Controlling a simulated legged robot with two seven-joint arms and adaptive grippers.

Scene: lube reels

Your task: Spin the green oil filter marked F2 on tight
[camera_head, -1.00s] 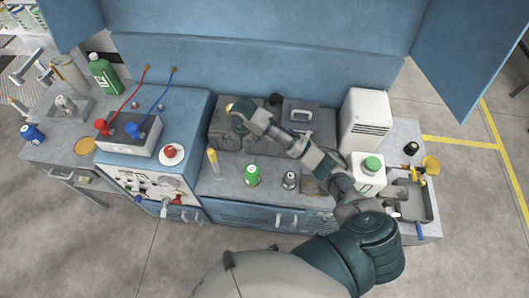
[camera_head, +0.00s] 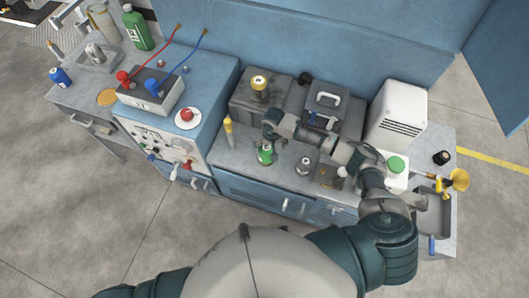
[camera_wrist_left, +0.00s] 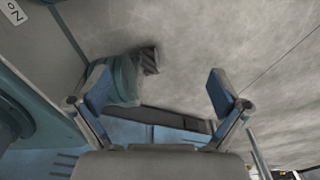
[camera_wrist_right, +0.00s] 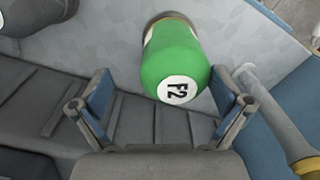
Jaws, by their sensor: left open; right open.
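The green oil filter (camera_head: 265,154) stands upright on the grey bench top. In the right wrist view the green filter (camera_wrist_right: 172,62) shows a white end disc marked F2. A brown rim shows at its far end; how it sits on what lies beneath is hidden. My right gripper (camera_head: 268,130) is just above and behind the filter in the head view. In the right wrist view its fingers (camera_wrist_right: 161,100) are open, with the filter ahead of the gap and no visible grip on it. My left gripper (camera_wrist_left: 160,90) is open and empty, over floor and a blue cabinet.
A yellow-handled tool (camera_head: 228,132) stands left of the filter and a grey can (camera_head: 304,165) right of it. A control cabinet with a red button (camera_head: 187,115) rises at left.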

